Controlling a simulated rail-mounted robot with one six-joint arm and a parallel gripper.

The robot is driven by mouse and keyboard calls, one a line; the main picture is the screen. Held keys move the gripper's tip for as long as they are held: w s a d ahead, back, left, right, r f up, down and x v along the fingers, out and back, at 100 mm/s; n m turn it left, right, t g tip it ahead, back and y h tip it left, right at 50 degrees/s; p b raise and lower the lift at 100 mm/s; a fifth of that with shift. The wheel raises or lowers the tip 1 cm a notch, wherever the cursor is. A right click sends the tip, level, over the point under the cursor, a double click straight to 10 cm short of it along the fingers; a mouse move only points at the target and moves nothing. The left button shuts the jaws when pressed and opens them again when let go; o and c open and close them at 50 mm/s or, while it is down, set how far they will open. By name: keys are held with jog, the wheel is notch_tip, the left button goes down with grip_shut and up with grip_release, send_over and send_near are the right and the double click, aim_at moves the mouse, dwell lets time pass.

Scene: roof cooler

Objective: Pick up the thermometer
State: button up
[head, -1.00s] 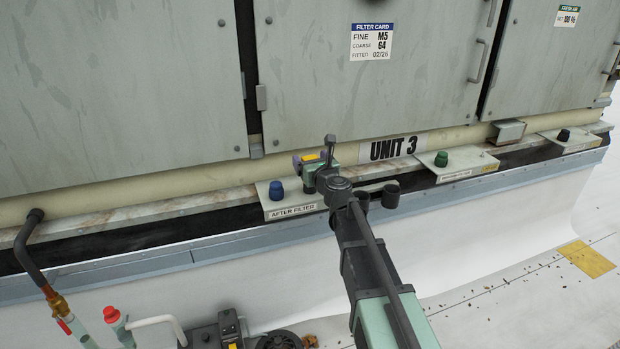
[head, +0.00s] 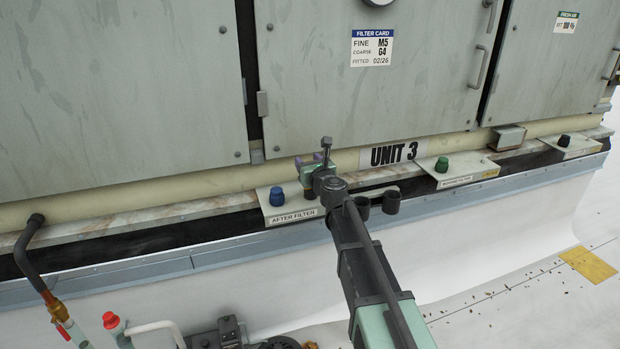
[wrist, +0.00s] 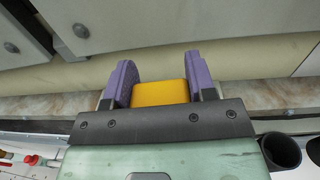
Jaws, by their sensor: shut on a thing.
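My gripper (wrist: 160,88) shows two purple fingers in the wrist view, one on each side of a yellow-orange block (wrist: 160,93). The block sits between them and appears to be the thermometer; only its plain yellow face shows, with no display or markings visible. In the head view my gripper (head: 318,161) is at the ledge below the unit, just right of the blue knob (head: 277,196) on the AFTER FILTER plate. There my wrist hides the yellow block. I cannot tell whether the block touches the ledge.
The cabinet doors (head: 370,100) rise close behind my gripper. A green knob (head: 442,165) and a black knob (head: 564,141) stand on plates to the right. Two dark cups (head: 391,200) are beside my wrist. A bent dark pipe (head: 35,258) is at the left.

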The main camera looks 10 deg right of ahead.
notch_tip(320, 180, up, 20)
jog(key=p, duration=2)
jog(key=shift+r, duration=0.15)
